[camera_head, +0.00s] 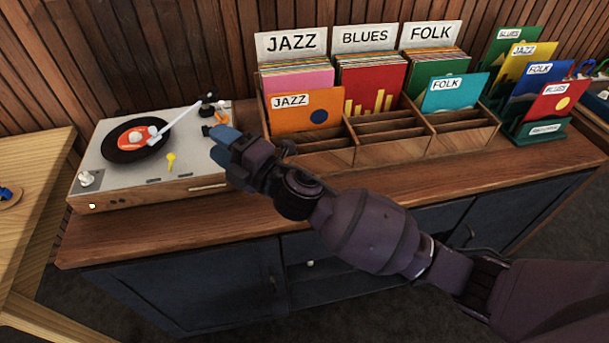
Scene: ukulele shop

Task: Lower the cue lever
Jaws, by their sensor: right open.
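The turntable (107,172) sits at the left end of the counter, with an orange-labelled black record (130,141) on its platter. The white tonearm (178,120) reaches over the record; I cannot tell whether its needle touches it. My left gripper is out of view.
A wooden record rack (377,150) with jazz, blues and folk sleeves stands just right of the turntable, behind my right arm. A green stepped stand (540,132) holds more sleeves further right. The counter's front strip (150,232) is clear. A wooden table (38,190) stands at left.

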